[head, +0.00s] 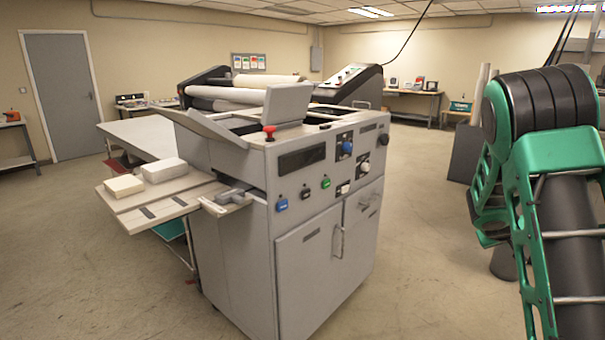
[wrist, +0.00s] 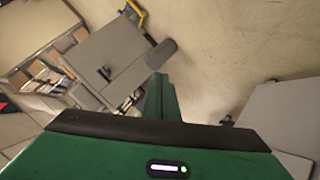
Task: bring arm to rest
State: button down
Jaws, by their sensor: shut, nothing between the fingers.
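My arm (head: 525,150), green with black ribbed joint covers, fills the right side of the head view. It stands apart from the grey laminating machine, with floor showing between them. I cannot make out the fingertips in the head view. In the wrist view my gripper (wrist: 158,82) shows as green fingers close together beyond the dark-edged green housing. It is shut, with nothing visible held in it. Floor and grey furniture lie beyond the fingers, and they do not appear to touch anything.
The grey laminating machine (head: 325,240) stands at the centre, with knobs and buttons on its front. A side shelf (head: 165,205) at its left bears two pale blocks. A dark grey stand (head: 465,150) is behind my arm. Open floor (head: 430,260) lies between machine and arm.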

jog(key=s+a+r+m+g+y, duration=0.1)
jog(key=s+a, duration=0.6)
jog(key=s, duration=0.7)
jog(key=s+a+r+m+g+y, duration=0.2)
jog(key=s+a+y, duration=0.3)
jog(key=s, duration=1)
jog(key=s+a+r+m+g+y, duration=0.1)
jog(key=s+a+r+g+y, duration=0.2)
jog(key=s+a, duration=0.7)
jog(key=s, duration=0.5)
jog(key=shift+r+m, duration=0.25)
jog(key=shift+m, duration=0.05)
jog(key=shift+d, duration=0.1)
jog(key=shift+w+f+g, duration=0.25)
jog(key=shift+w+g, duration=0.05)
jog(key=shift+w, duration=0.3)
